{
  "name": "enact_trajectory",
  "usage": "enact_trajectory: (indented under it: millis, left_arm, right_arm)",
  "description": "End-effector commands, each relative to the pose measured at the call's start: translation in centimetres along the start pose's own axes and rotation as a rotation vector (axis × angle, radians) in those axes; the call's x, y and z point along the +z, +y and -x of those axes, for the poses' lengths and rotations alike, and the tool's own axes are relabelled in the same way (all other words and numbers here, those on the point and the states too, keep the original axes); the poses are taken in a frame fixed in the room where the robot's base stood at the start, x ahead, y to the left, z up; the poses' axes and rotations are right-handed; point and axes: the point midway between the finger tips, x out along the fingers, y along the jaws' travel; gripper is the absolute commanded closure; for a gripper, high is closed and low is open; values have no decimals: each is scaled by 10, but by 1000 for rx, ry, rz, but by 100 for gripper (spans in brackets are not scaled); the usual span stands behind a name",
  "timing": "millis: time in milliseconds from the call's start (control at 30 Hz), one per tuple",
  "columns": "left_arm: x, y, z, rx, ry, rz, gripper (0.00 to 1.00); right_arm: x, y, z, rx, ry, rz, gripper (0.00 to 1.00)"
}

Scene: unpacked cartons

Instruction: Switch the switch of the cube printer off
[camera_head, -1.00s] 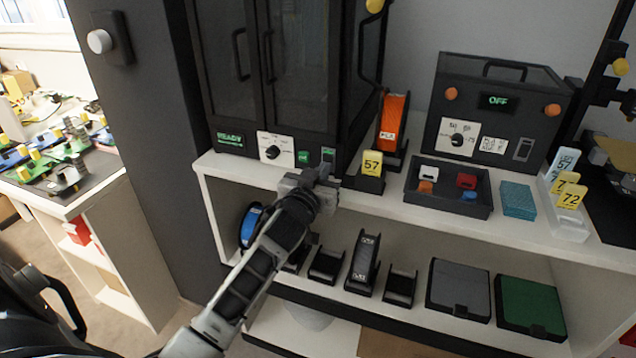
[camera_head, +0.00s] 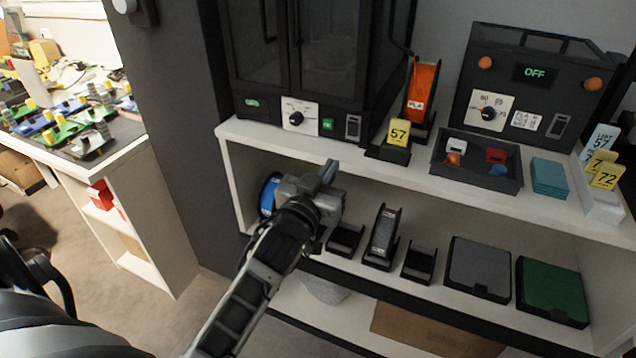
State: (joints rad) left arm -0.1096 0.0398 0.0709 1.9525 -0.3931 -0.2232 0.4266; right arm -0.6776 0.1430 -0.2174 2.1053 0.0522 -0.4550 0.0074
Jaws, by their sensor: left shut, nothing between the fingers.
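The cube printer (camera_head: 304,50) is the tall black cabinet with glass doors, standing on the upper shelf. Its front panel has a small green display (camera_head: 251,103), whose text is too small to read surely, a white dial (camera_head: 296,118), a green label (camera_head: 327,125) and a grey rocker switch (camera_head: 353,127) at the right end. The switch is in plain view; which way it is tipped is hard to tell. My left gripper (camera_head: 329,172) is shut and empty, below and in front of the switch, apart from it. My right gripper is not in view.
An orange spool (camera_head: 421,90) and a yellow 57 tag (camera_head: 398,132) stand right of the printer. A second black device (camera_head: 538,95) shows OFF. A parts tray (camera_head: 477,177) lies before it. The upper shelf edge (camera_head: 290,143) lies between gripper and panel; black holders (camera_head: 382,238) stand below.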

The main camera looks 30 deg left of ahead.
Motion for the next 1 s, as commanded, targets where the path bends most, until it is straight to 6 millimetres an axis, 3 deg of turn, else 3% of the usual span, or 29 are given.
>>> enact_trajectory:
  millis: [100, 300, 867, 1000]
  left_arm:
    - [2, 0, 21, 0, -2, 2, 100]
    - [0, 0, 37, 0, 0, 0, 100]
    - [0, 0, 38, 0, 0, 0, 100]
    - [20, 9, 50, 29, -64, -5, 100]
  right_arm:
    - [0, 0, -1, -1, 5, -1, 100]
    - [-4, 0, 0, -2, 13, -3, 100]
    - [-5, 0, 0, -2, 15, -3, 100]
    - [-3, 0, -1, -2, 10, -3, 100]
